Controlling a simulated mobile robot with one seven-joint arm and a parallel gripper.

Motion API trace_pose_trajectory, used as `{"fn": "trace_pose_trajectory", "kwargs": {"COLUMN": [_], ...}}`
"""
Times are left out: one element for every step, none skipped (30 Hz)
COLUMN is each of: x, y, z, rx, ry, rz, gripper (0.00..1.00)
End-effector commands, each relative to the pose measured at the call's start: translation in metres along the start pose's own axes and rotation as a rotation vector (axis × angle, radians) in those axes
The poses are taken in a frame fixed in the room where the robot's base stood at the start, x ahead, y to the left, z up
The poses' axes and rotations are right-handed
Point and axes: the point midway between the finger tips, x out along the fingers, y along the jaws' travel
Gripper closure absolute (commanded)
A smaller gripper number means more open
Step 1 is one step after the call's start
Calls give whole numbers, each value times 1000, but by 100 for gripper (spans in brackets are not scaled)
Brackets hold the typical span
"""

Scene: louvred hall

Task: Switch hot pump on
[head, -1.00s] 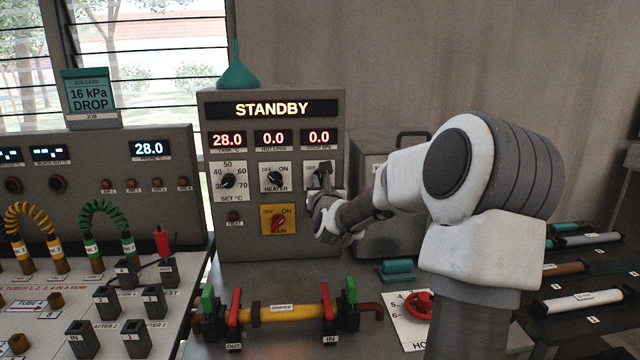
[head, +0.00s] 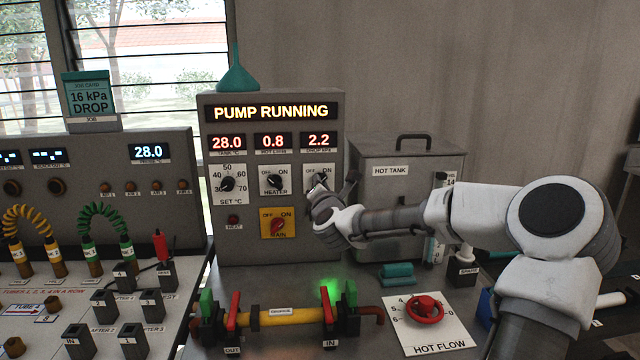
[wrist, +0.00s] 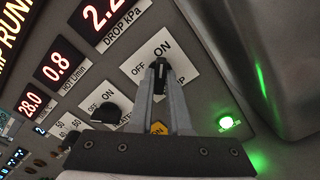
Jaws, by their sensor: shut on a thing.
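The control panel (head: 213,205) shows "PUMP RUNNING" on its top display (head: 271,112), with readouts of 28.0, 0.8 and 2.2 below. My gripper (head: 322,188) is at the rightmost switch of the row, under the 2.2 drop readout. In the wrist view my gripper (wrist: 161,82) is shut on that switch's black knob (wrist: 163,65), which points toward ON. The gripper hides the switch's lower label. A green lamp (wrist: 229,122) glows on the panel beside it.
The heater switch (head: 274,181) and the red main switch (head: 278,224) are close to the left. The hot tank (head: 385,165) stands right behind my arm. A pipe with valves (head: 285,316) and the red hot flow wheel (head: 425,309) lie in front.

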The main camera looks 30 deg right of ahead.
Motion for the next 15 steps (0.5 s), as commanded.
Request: {"fn": "trace_pose_trajectory", "kwargs": {"x": [0, 0, 0, 0, 0, 0, 0, 0, 0, 0, 0, 0, 0, 0, 0], "y": [0, 0, 0, 0, 0, 0, 0, 0, 0, 0, 0, 0, 0, 0, 0], "z": [-2, -2, -2, -2, -2, -1, -1, -1, -1, -1, -1, -1, -1, -1, -1], "rx": [-3, -3, -3, -4, -4, -4, -4, -5, -5, -5, -5, -5, -5, -5, -5], "ry": [4, 4, 4, 4, 3, 3, 3, 3, 2, 2, 2, 2, 2, 2, 2], "rz": [-1, -1, -1, -1, -1, -1, -1, -1, -1, -1, -1, 0, 0, 0, -1], "gripper": [100, 78, 71, 66, 60, 53, 49, 49, 49, 49, 49, 49, 49, 49, 49]}}
